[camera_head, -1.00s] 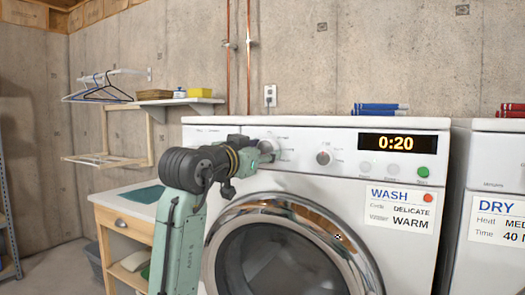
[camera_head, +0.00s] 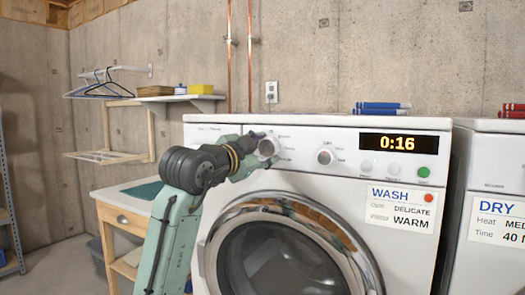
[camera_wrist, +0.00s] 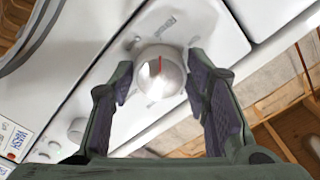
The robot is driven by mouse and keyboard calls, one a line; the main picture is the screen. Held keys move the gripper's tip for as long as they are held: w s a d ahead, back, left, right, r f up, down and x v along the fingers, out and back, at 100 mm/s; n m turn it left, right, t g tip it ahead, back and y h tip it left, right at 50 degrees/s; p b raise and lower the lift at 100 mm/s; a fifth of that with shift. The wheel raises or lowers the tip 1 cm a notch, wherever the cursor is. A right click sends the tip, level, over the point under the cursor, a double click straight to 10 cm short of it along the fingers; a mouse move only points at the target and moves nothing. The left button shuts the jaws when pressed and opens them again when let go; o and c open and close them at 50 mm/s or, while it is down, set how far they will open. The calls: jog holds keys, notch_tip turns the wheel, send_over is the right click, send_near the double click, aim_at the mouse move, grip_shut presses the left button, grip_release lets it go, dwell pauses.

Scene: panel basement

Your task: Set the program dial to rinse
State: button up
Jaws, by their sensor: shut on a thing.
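The program dial (camera_head: 267,147) is a round silver-white knob on the white washer's front panel, left of a second knob (camera_head: 325,156). In the wrist view the dial (camera_wrist: 160,80) has a red pointer mark, pointing to the top of that picture. Small labels surround it, too blurred to read surely. The fingers hide part of the labels. The washer display (camera_head: 397,143) reads 0:16.
A row of buttons (camera_head: 394,171) with a green one at the right sits below the display. A card (camera_head: 402,209) reads WASH, DELICATE, WARM. The round door (camera_head: 290,250) lies below the dial.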

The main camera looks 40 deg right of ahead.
jog(key=shift+f, duration=0.15)
jog(key=o, duration=1.1)
jog(key=shift+a, duration=0.1)
jog(key=v, duration=1.2)
